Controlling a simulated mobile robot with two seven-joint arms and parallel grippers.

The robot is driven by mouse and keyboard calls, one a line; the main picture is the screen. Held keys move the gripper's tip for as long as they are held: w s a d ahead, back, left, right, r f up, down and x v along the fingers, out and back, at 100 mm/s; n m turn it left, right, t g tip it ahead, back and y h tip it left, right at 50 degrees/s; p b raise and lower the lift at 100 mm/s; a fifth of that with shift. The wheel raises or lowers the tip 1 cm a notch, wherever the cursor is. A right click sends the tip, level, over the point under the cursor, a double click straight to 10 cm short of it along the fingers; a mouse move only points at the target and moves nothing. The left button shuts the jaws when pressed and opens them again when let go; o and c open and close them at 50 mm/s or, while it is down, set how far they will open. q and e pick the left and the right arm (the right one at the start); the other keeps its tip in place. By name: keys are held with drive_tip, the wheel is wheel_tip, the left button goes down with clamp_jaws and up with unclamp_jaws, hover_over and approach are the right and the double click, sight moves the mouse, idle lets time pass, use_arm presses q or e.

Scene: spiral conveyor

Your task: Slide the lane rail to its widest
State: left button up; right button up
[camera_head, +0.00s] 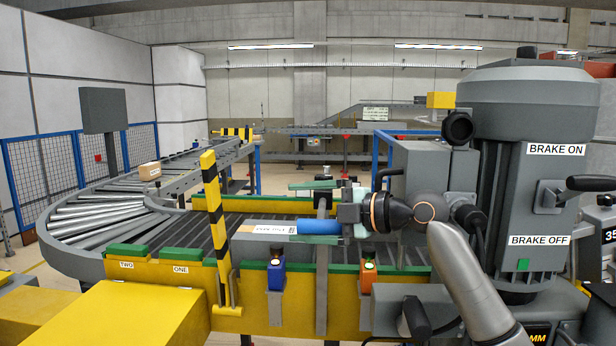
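A grey bar with a white label (268,229) lies across the roller lane in the middle. It looks like the lane rail, but I cannot read the label. A blue handle (319,227) extends from its right end. My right gripper (347,214) comes in from the right, level with the handle and at its right end. The handle's far end is hidden at the gripper, so I cannot tell whether the fingers are closed around it. My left gripper is not in view.
A yellow-black post (214,215) stands left of the bar. A blue clamp (276,273) and an orange clamp (368,274) sit on the yellow front guard. A large grey motor (525,130) stands at right. A carton (150,171) rides the curved conveyor (75,228).

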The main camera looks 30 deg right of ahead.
drive_tip(key=shift+t, duration=0.3)
drive_tip(key=s+r, duration=0.1)
drive_tip(key=r, duration=0.1)
drive_tip(key=s+r, duration=0.1)
drive_tip(key=r, duration=0.3)
drive_tip(key=shift+s+a+r, duration=0.3)
drive_tip(key=shift+s+r, duration=0.05)
drive_tip(key=shift+s, duration=0.05)
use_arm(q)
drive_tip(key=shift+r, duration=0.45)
use_arm(e)
drive_tip(key=s+a+r, duration=0.4)
drive_tip(key=s, duration=0.5)
drive_tip(key=shift+a, duration=0.35)
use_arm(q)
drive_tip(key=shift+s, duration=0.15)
